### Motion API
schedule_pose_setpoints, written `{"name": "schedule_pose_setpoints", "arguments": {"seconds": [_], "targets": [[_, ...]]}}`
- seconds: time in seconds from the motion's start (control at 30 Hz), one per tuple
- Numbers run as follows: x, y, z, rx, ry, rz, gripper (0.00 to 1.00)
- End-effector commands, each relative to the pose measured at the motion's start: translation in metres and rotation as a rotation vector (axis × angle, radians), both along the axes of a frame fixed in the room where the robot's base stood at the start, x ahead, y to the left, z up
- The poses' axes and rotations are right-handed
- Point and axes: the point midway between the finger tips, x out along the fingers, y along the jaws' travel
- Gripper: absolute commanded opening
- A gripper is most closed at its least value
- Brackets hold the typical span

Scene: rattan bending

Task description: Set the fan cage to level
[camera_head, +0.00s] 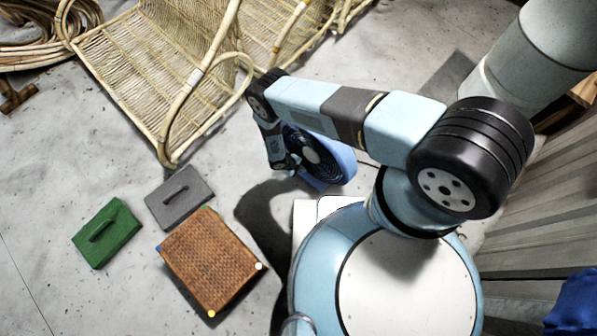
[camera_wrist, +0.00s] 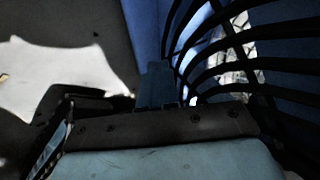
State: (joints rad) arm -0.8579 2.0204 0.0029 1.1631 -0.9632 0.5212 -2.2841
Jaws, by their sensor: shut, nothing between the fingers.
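A blue fan (camera_head: 345,165) stands on the floor, partly hidden behind my arm. Its dark round cage (camera_head: 318,143) has a pale hub in the middle; I cannot tell its exact tilt. My gripper (camera_head: 284,166) is at the left side of the fan, pointing down, close to the cage. In the wrist view, my gripper (camera_wrist: 158,88) is shut with nothing between its fingers. Curved dark bars of the cage (camera_wrist: 225,70) fill the right side there, right beside the fingers. I cannot tell whether they touch.
A woven brown panel (camera_head: 212,258), a grey block with a handle (camera_head: 178,197) and a green block with a handle (camera_head: 105,232) lie on the floor at left. A rattan chair frame (camera_head: 160,65) stands behind. Coiled rattan (camera_head: 35,35) lies at upper left. Bare floor lies between.

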Motion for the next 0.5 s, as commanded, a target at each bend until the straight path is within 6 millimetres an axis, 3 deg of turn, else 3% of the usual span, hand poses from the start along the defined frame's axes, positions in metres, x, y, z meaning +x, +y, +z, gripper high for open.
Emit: {"name": "schedule_pose_setpoints", "arguments": {"seconds": [0.2, 0.5], "targets": [[0.0105, -0.0080, -0.0076, 0.001, 0.000, 0.000, 0.00], [0.0109, -0.0081, -0.0075, 0.001, 0.000, 0.001, 0.00]]}}
